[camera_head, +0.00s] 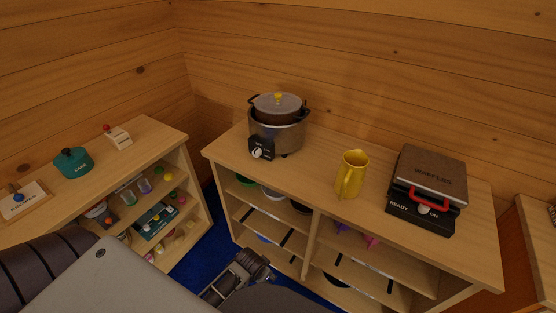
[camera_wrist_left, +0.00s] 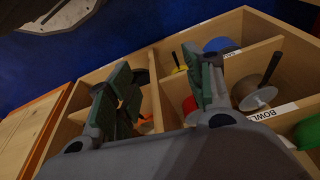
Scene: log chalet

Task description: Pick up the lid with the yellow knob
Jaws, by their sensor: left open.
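The lid with the yellow knob (camera_head: 279,99) is grey and round. In the head view it sits on the dark pot inside the steel cooker (camera_head: 281,133), on the middle cabinet. My left gripper (camera_head: 243,275) is low in front of that cabinet, well below and apart from this lid. In the left wrist view my left gripper (camera_wrist_left: 164,92) is open, its green-padded fingers apart with nothing held. It is over a divided wooden shelf (camera_wrist_left: 255,32). There, a grey disc with a dark upright handle (camera_wrist_left: 255,92) is beside the right finger. My right gripper is not in view.
A yellow pitcher (camera_head: 352,174) and a waffle maker (camera_head: 427,188) stand right of the cooker. The left cabinet holds a teal pot (camera_head: 73,162) and a small red-knobbed box (camera_head: 117,137). The cabinet top has free room between cooker and pitcher.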

